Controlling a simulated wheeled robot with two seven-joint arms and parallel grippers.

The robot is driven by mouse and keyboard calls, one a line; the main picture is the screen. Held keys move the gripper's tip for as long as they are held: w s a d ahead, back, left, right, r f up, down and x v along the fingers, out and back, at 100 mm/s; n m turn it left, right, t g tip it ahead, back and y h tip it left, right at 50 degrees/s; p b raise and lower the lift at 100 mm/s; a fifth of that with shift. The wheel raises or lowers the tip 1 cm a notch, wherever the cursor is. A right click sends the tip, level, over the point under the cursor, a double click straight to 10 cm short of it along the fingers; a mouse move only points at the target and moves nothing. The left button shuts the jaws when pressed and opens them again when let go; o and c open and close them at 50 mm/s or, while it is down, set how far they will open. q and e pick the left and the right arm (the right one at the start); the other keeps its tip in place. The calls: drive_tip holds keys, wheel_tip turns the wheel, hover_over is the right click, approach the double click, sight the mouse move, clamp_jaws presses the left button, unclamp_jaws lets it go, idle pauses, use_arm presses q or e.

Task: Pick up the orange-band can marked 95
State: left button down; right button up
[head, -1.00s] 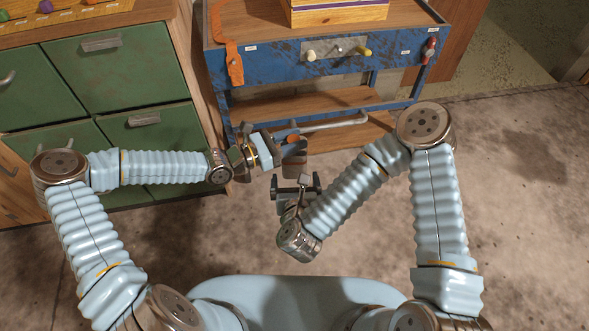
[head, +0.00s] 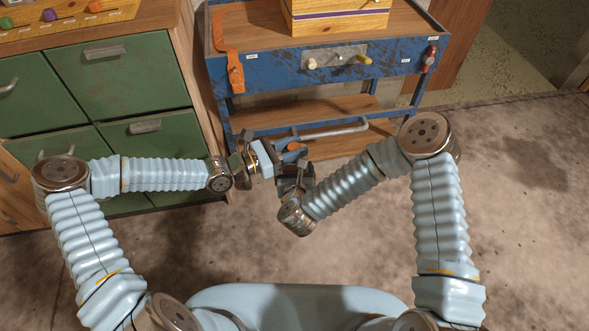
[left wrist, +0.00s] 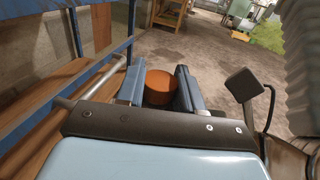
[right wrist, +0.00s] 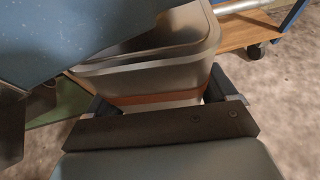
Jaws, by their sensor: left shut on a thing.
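In the head view my left gripper (head: 285,158) is in front of the blue cart. In the left wrist view its two fingers (left wrist: 160,88) are shut on an orange round-topped part (left wrist: 160,84), which seems to belong to the can. In the right wrist view the grey metal can (right wrist: 155,83) shows a rounded rim and an orange-brown band. My right gripper (head: 297,180) is close below the left one. Its fingers (right wrist: 168,104) stand open on either side of the can's banded part. Whether they touch it is unclear. No mark 95 is readable.
The blue cart (head: 270,72) stands ahead, with wooden shelves, a front rail (head: 335,131) and a wooden box (head: 340,18) on top. A green-drawer cabinet (head: 115,75) is at the left. The floor at the right (head: 515,170) is clear.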

use_arm(q)
drive_tip(key=shift+r, duration=0.1)
use_arm(e)
drive_tip(key=c, duration=1)
use_arm(q)
drive_tip(key=c, duration=0.6)
unclamp_jaws()
drive_tip(key=shift+c, duration=0.2)
use_arm(e)
drive_tip(key=shift+r, duration=0.1)
drive_tip(key=shift+c, duration=0.4)
